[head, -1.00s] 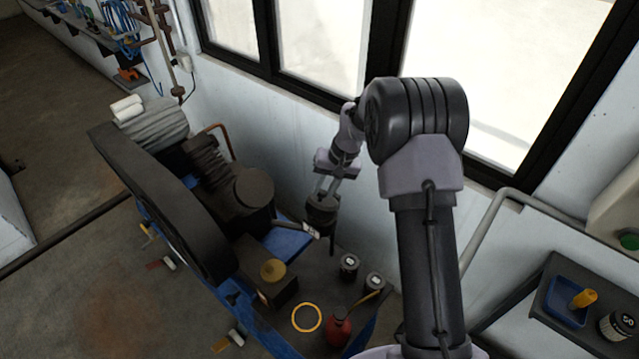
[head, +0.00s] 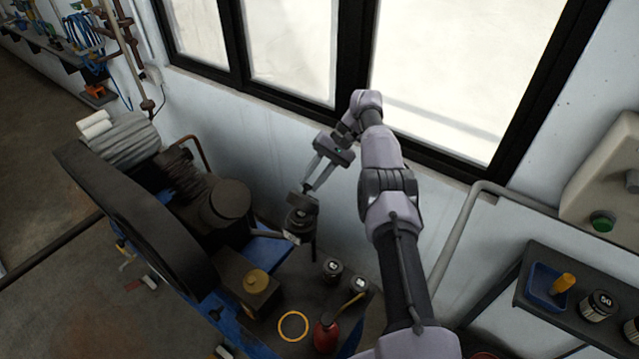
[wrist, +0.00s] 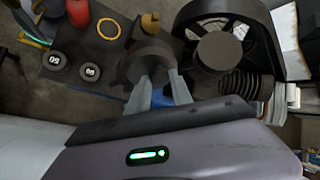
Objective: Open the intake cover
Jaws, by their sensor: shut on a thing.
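The intake cover (head: 303,202) is a dark round cap on the dark intake cylinder (head: 299,222), beside the compressor's pipe. It looks tilted, with its near edge raised, though how wide the gap is cannot be told. My gripper (head: 308,187) comes down from the upper right and is shut on the cover's small dark top part. In the wrist view the two grey fingers (wrist: 158,82) reach to the edge of the dark round cover (wrist: 148,58). What lies between the fingertips is mostly hidden there.
The compressor flywheel (head: 130,225) and ribbed cylinder head stand left. Two dark labelled jars (head: 332,268), a yellow ring (head: 293,327), a red oil can (head: 326,335) and a brass-coloured cap (head: 256,281) are in front. The wall and window are close behind. A shelf (head: 570,300) stands right.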

